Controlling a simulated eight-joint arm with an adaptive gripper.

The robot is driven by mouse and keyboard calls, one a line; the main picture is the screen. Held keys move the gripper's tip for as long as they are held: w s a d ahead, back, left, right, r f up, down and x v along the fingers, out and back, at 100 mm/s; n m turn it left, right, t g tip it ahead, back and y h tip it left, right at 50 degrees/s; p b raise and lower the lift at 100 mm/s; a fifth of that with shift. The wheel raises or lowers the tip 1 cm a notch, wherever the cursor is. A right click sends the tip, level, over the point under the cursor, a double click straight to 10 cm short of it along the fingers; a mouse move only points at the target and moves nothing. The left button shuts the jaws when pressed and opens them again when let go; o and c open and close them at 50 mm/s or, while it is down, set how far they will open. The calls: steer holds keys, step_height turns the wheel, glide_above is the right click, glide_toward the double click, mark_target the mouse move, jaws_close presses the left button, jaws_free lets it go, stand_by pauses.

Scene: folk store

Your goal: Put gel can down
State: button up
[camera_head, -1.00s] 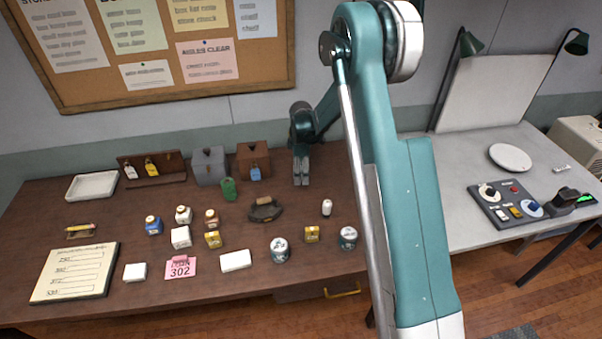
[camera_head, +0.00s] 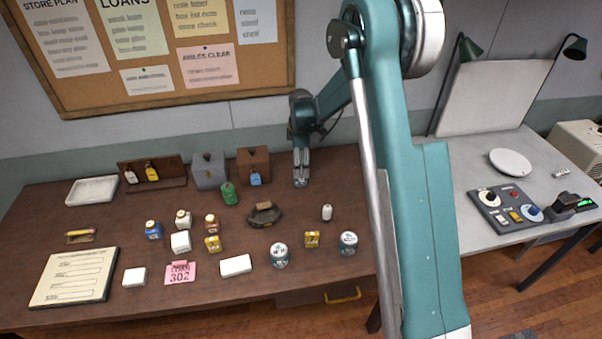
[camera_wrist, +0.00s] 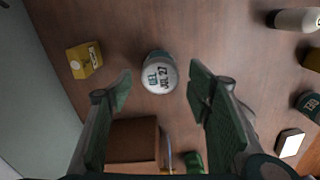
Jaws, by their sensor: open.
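The gel can (camera_wrist: 160,76), with a white lid marked GEL JUL 27 and a teal side, stands upright on the brown table (camera_wrist: 225,45) in the wrist view. My gripper (camera_wrist: 160,88) is open, with one green-padded finger on each side of the can. Gaps show between the can and both fingers. In the head view my gripper (camera_head: 301,170) points down at the back of the table, right of the brown box (camera_head: 255,166). I cannot make out the gel can in the head view.
A yellow box (camera_wrist: 84,60) stands left of the can in the wrist view.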

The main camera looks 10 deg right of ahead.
steer(key=shift+r, duration=2.75)
steer(key=shift+r, duration=0.1)
steer(key=shift+s+r, duration=0.2)
steer(key=shift+r, duration=0.05)
steer(key=s+d+r+m+t, duration=0.25)
steer(key=s+r+m, duration=0.45)
steer(key=s+r, duration=1.4)
steer(key=s+d+m+t, duration=0.1)
steer(key=s+m+t, duration=0.3)
steer(key=s, duration=2.2)
steer(key=m, duration=0.5)
steer(key=shift+s+t, duration=0.35)
steer(key=shift+s, duration=0.05)
